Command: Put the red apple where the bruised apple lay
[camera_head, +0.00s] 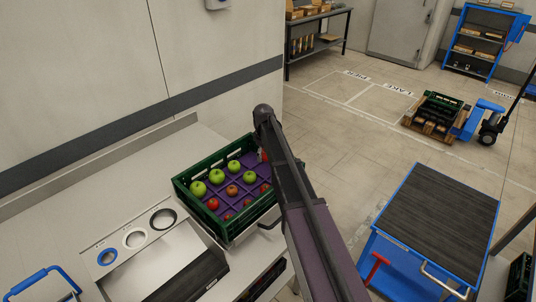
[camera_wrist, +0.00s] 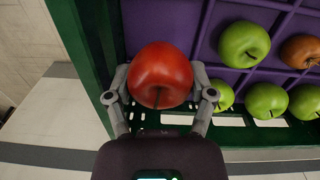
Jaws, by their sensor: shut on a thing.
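My gripper (camera_wrist: 160,92) is shut on a red apple (camera_wrist: 161,74), with one finger on each side of it. The apple is over the corner of a green crate (camera_wrist: 88,60) with a purple divided insert (camera_wrist: 180,20). I cannot tell whether it touches the insert. In the head view the crate (camera_head: 190,203) stands on the counter, and my arm hides the gripper and most of the held apple (camera_head: 264,156). A brownish apple (camera_wrist: 301,50) lies in the insert beside a green apple (camera_wrist: 244,44); it also shows in the head view (camera_head: 232,190).
Several green apples (camera_head: 198,188) and red apples (camera_head: 213,203) sit in the crate's cells. A panel with round holes (camera_head: 135,239) is left of the crate on the counter (camera_head: 90,205). A blue cart (camera_head: 425,230) stands at the right. Open floor lies behind it.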

